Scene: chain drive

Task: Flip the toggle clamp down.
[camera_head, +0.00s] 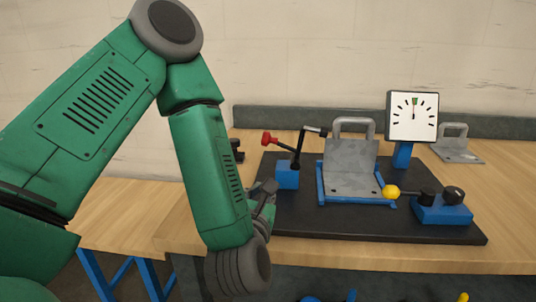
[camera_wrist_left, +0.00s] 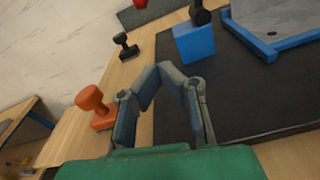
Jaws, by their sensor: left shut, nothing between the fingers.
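The toggle clamp has a blue base block (camera_head: 287,176) at the left of the black board. Its black arm stands up from the block and bends right at the top. Its red handle knob (camera_head: 268,139) points up and to the left.
A grey plate fixture (camera_head: 350,172) with a handle stands right of the clamp. A gauge (camera_head: 412,117) is behind, and a yellow-knobbed lever (camera_head: 391,192) is at right. An orange knobbed part (camera_wrist_left: 92,103) and a black one (camera_wrist_left: 125,47) stand on the wood at left.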

